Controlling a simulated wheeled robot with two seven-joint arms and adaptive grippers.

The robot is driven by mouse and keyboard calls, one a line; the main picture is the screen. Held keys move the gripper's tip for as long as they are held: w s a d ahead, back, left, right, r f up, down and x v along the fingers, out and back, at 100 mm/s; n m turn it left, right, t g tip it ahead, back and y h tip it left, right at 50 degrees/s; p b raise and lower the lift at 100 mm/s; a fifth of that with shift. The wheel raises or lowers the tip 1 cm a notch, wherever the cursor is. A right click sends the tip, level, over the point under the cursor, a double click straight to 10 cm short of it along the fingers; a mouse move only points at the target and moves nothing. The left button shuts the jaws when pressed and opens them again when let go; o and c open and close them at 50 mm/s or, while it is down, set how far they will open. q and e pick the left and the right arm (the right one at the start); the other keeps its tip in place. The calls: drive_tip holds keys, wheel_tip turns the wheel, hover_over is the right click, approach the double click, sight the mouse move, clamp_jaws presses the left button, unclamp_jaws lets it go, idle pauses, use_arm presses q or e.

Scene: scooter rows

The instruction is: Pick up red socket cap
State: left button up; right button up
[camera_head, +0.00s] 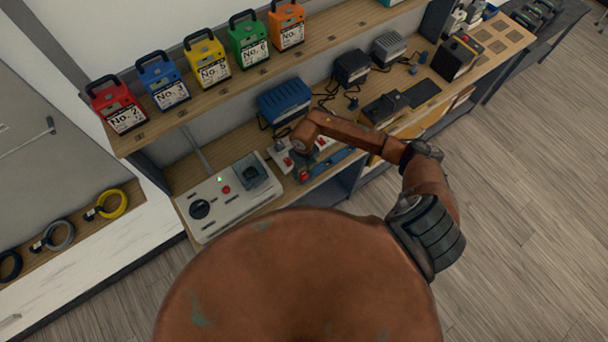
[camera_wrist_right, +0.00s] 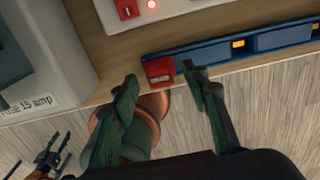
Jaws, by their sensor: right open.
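The red socket cap (camera_wrist_right: 158,70) is a small red block at the left end of a blue rail (camera_wrist_right: 213,54) on the bench's front edge in the right wrist view. A small red patch (camera_head: 304,176) shows below my right gripper in the head view. My right gripper (camera_wrist_right: 162,84) is open, with one fingertip on each side of the cap's near end; contact cannot be told. In the head view my right gripper (camera_head: 298,160) is small and dark, partly hidden by its arm. A dark gripper, apparently my left one (camera_wrist_right: 52,152), shows small at lower left in the right wrist view.
A grey control panel (camera_head: 213,212) lies left of the rail. A blue box (camera_head: 285,101) stands behind, and a dark device (camera_head: 385,108) is to the right. Numbered colored cases line the upper shelf (camera_head: 190,118). The wooden floor (camera_head: 520,200) in front is clear.

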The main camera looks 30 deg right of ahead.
drive_tip(key=shift+w+f, duration=0.1)
drive_tip(key=shift+f, duration=0.7)
drive_tip(key=shift+c, duration=0.3)
clamp_jaws()
